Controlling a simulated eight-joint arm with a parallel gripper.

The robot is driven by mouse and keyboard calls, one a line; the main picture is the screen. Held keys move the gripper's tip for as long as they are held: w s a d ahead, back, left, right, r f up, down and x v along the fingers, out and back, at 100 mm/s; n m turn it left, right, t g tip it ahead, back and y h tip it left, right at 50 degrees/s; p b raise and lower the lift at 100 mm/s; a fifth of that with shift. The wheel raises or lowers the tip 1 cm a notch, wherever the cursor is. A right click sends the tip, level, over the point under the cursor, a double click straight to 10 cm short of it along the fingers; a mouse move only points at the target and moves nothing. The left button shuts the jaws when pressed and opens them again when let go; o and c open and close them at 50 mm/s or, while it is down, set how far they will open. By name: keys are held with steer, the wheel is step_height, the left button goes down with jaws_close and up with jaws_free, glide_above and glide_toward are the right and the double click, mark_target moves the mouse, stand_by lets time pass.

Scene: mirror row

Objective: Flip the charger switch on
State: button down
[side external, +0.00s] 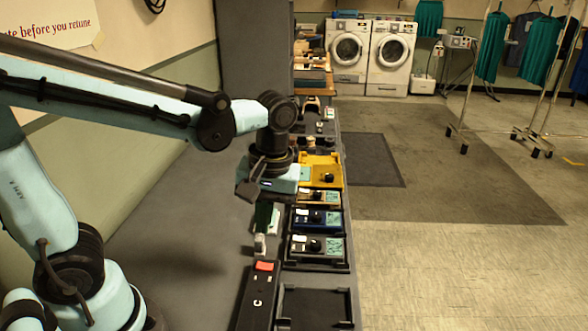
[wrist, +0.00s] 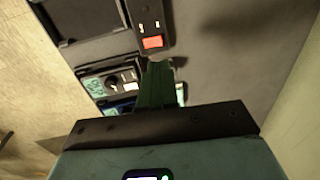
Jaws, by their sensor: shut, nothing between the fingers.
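A black strip (side external: 257,297) with a red switch (side external: 264,266) at its far end lies on the grey counter, low in the side view. The strip (wrist: 148,12) and red switch (wrist: 152,42) also show at the top middle of the wrist view. I cannot tell which way the switch is tipped. My gripper (side external: 260,246) points down just beyond the switch's end of the strip. Its fingers (wrist: 158,68) are shut and empty, close to the switch; contact cannot be made out.
Several box-like units with knobs, among them a blue one (side external: 318,219) and a yellow one (side external: 323,168), stand in a row right of my gripper. An empty black tray (side external: 316,292) lies right of the strip. The counter (side external: 185,235) to the left is clear.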

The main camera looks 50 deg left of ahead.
mark_target(259, 264)
steer(key=shift+s+a+f, duration=0.15)
steer(key=shift+f, duration=1.3)
steer(key=shift+s+a+f, duration=0.1)
steer(key=shift+f, duration=1.35)
steer(key=shift+s+a+f, duration=0.15)
steer(key=shift+f, duration=1.3)
steer(key=shift+s+a+f, duration=0.1)
steer(key=shift+a+f, duration=0.05)
steer(key=shift+w+d+h, duration=0.3)
steer(key=shift+w+d, duration=0.3)
steer(key=shift+d, duration=0.05)
steer(key=shift+r, duration=0.2)
step_height(259, 264, up, 14)
steer(key=w+d, duration=0.1)
steer(key=shift+w+d, duration=0.2)
